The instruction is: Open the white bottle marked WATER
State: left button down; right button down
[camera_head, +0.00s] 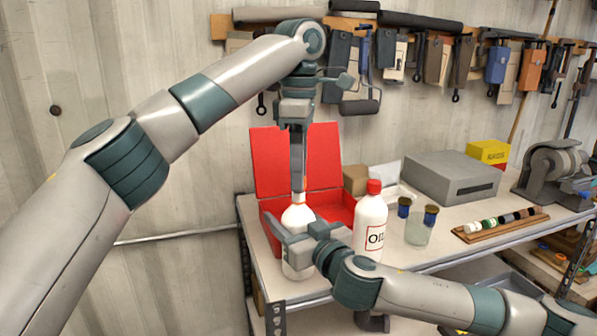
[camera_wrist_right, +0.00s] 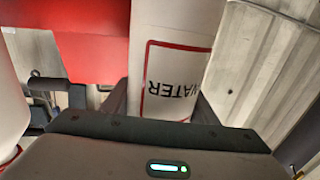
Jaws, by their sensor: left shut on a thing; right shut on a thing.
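The white WATER bottle (camera_head: 297,218) stands upright near the table's front left corner. Its red-framed label (camera_wrist_right: 178,82) with the word WATER shows in the right wrist view. My right gripper (camera_head: 296,240) is shut around the bottle's body from the right, a finger on each side. My left gripper (camera_head: 298,193) points straight down from above and is shut at the bottle's top. The fingers hide the cap, so I cannot tell whether it has turned or come loose.
A white OIL bottle (camera_head: 371,222) with a red cap stands close on the right. An open red box (camera_head: 336,165) is behind.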

pick_arm(q)
jog(key=shift+r, duration=2)
pick_arm(e)
jog(key=c, duration=0.6)
grip_release()
pick_arm(q)
jog(key=shift+f+b, duration=0.4)
pick_arm(e)
jog(key=shift+s+d+f, duration=0.1)
jog(key=shift+s+d, duration=0.25)
jog(key=shift+s, duration=0.25)
pick_arm(q)
notch_tip(320, 180, down, 3)
jog(key=b, duration=0.3)
jog(key=shift+f, duration=0.2)
jog(key=shift+f+b, duration=0.2)
jog(key=shift+b, duration=0.2)
pick_arm(e)
jog(key=shift+v, duration=5.3)
